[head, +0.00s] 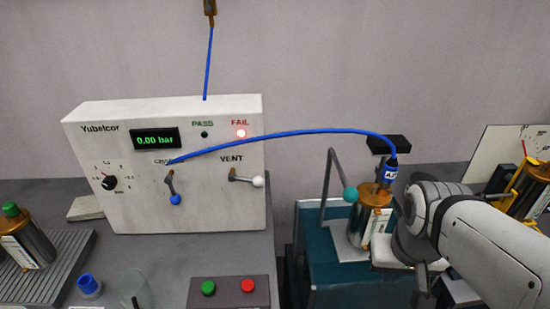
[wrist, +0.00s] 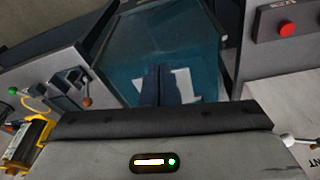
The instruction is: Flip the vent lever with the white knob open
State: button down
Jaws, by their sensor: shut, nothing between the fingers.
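The vent lever (head: 244,178) is on the front of the white tester box (head: 215,215), under the word VENT. Its arm points right, tilted slightly down, with the white knob (head: 258,181) at its end. In the wrist view the white knob (wrist: 287,139) shows at the lower right edge, beside part of the lettering. My gripper (wrist: 163,85) shows shut and empty in the wrist view, its dark fingers together in front of the teal fixture (wrist: 130,65). It is apart from the vent lever. In the head view my arm is at the right and the fingertips cannot be made out.
A second lever with a blue knob (head: 176,199) points down, left of the vent lever. A blue hose (head: 290,132) arches rightward. A button box (head: 228,291) stands in front.

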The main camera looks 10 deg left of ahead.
notch_tip(320, 180, down, 10)
jog(key=w+d+n+g+h+b, duration=0.2)
jog(key=n+h+b, duration=0.5)
jog(key=b, duration=0.2)
jog(key=n+t+y+b, duration=0.4)
jog(key=n+t+b, duration=1.45)
jog(key=t, duration=0.45)
send_near(247, 180)
jog(key=w+d+r, duration=0.1)
jog(key=w+d, duration=0.2)
jog(key=w, duration=0.2)
jog(key=shift+w+r+p, duration=0.15)
jog(key=shift+w+p, duration=0.15)
jog(key=shift+p, duration=0.1)
jog(key=shift+d, duration=0.15)
